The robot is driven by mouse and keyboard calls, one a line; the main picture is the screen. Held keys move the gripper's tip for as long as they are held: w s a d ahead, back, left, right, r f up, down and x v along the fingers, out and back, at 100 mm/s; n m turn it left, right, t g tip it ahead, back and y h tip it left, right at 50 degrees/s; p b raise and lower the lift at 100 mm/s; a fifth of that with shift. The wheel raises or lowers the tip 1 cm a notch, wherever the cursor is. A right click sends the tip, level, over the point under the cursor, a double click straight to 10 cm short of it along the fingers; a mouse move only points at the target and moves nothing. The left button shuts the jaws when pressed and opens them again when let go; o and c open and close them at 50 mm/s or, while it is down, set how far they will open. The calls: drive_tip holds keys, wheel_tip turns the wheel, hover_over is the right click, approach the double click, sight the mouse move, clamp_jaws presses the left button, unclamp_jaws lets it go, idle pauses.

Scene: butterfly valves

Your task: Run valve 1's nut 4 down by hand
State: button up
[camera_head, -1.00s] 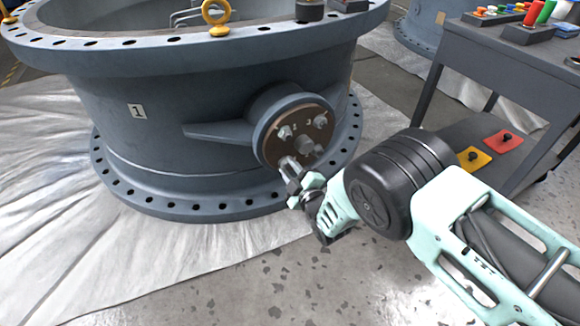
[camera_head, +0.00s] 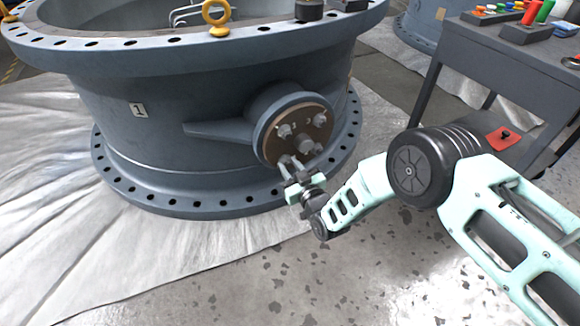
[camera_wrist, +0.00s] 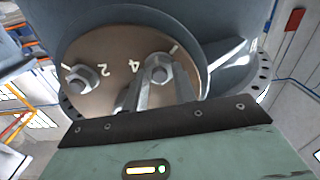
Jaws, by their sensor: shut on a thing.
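Valve 1 (camera_head: 200,110) is a large blue-grey ring body with a "1" label. In the head view my gripper (camera_head: 290,167) reaches the lower edge of the flange face; the fingers and wrist mostly hide nut 4 there. How far the nut is seated cannot be told.
A grey cart (camera_head: 455,60) with coloured parts on top and a red tray (camera_head: 503,139) on its lower shelf stands at right. The valve's bolt-holed bottom flange (camera_head: 190,200) rests on pale sheeting (camera_head: 60,230). Speckled floor in front is clear.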

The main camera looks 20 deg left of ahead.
drive_tip(key=shift+m, duration=0.6)
drive_tip(key=o, duration=1)
drive_tip(key=shift+d, duration=0.1)
drive_tip(key=p+v, duration=0.6)
drive_tip(key=v, duration=1.1)
drive_tip(key=shift+s+d, duration=0.1)
drive_tip(key=shift+d, duration=0.05)
